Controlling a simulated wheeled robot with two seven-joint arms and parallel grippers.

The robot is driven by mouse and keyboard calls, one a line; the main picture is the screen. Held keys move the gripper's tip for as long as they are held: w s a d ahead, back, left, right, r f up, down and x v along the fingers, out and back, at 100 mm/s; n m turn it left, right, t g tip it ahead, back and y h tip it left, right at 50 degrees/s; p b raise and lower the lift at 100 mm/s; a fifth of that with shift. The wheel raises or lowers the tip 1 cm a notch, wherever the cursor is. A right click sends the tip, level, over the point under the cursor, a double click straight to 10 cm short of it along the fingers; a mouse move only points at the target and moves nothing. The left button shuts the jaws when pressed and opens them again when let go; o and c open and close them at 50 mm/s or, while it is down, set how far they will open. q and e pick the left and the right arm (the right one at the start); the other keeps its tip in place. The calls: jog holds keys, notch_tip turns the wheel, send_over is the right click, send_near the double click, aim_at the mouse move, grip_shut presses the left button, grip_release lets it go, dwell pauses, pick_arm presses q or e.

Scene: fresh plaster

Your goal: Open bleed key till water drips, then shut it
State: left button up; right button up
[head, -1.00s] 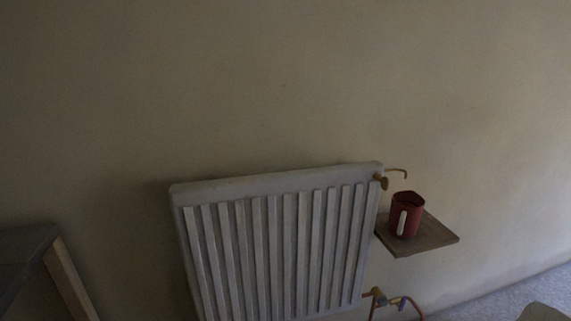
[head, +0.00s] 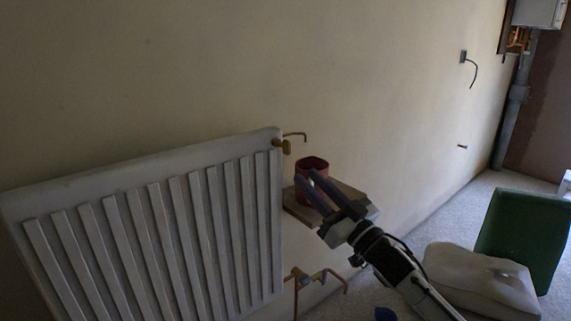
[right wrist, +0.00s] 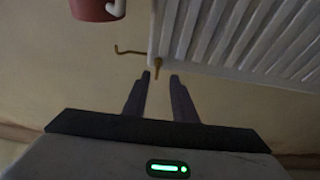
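The brass bleed key (head: 286,147) sits at the top right corner of the white radiator (head: 150,205), below a thin bent brass spout (head: 296,134). A red mug (head: 311,165) stands upright on a small wooden shelf (head: 295,208) beside the radiator. My right gripper (head: 304,178) is open and empty, its fingers in front of the mug and partly hiding it. In the right wrist view the bleed key (right wrist: 157,70) shows just beyond the gap between the open fingertips (right wrist: 159,76), apart from them. No water drops are visible. My left gripper is not in view.
A brass valve with copper pipes (head: 318,276) is at the radiator's lower right. A pale sack (head: 480,278) and a green panel (head: 525,235) are on the floor at right. A wall cable (head: 473,70) hangs further right. The wall above the radiator is clear.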

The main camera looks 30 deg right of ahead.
aim_at(290, 149)
jog(key=shift+t, duration=0.3)
jog(key=x, duration=0.3)
jog(key=r+x, duration=0.1)
jog(key=x, duration=0.7)
jog(key=shift+s+d+r, duration=0.2)
jog(key=shift+s+r, duration=0.05)
jog(key=shift+c, duration=0.3)
grip_shut()
